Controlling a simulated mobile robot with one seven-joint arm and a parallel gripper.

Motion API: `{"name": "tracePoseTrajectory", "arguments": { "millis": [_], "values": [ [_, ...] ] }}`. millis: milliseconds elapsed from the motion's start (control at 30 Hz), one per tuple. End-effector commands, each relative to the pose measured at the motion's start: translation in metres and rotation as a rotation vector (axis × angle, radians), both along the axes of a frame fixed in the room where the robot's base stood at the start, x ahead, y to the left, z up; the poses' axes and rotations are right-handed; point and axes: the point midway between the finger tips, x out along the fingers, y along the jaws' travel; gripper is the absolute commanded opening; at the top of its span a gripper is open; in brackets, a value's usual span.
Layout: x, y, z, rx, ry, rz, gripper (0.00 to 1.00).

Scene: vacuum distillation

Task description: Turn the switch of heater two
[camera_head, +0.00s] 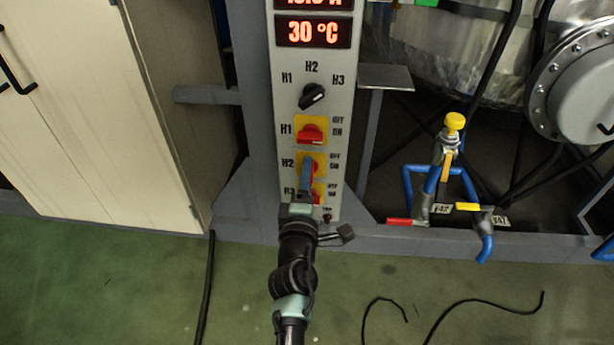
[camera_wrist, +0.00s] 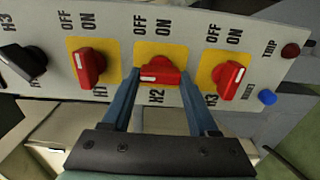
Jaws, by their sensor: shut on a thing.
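The heater two switch is a red knob on a yellow plate marked H2, in the middle of the wrist view (camera_wrist: 158,73). In the head view the knob (camera_head: 315,167) is partly hidden by my gripper. My gripper (camera_wrist: 161,76) is shut on this red knob, with one blue finger at each side. In the head view my gripper (camera_head: 307,168) reaches up to the panel from below. The H2 knob lies at a different angle from the H1 knob (camera_wrist: 88,67). The exact mark it points to is hard to tell.
The H3 red switch (camera_wrist: 228,80) sits close to my right finger in the wrist view. The panel also bears a black selector (camera_head: 312,96), a 30 °C display (camera_head: 313,31) and a blue button (camera_wrist: 267,97). Blue pipes (camera_head: 430,180) stand to the right.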

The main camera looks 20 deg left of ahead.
Motion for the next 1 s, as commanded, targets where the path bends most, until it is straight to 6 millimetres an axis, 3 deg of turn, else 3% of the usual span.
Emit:
{"name": "tracePoseTrajectory", "arguments": {
  "millis": [467, 500, 600, 633, 1000],
  "values": [
    [-0.0003, 0.0, -0.0011, -0.017, -0.003, 0.0, 0.04],
    [-0.0003, 0.0, -0.0011, -0.017, -0.003, 0.0, 0.67],
    [-0.0002, 0.0, -0.0009, -0.016, -0.003, 0.0, 0.85],
    [-0.0002, 0.0, -0.0008, -0.015, -0.003, 0.0, 0.9],
    [-0.0034, -0.001, 0.0004, -0.013, -0.003, 0.0, 0.9]
  ]
}}
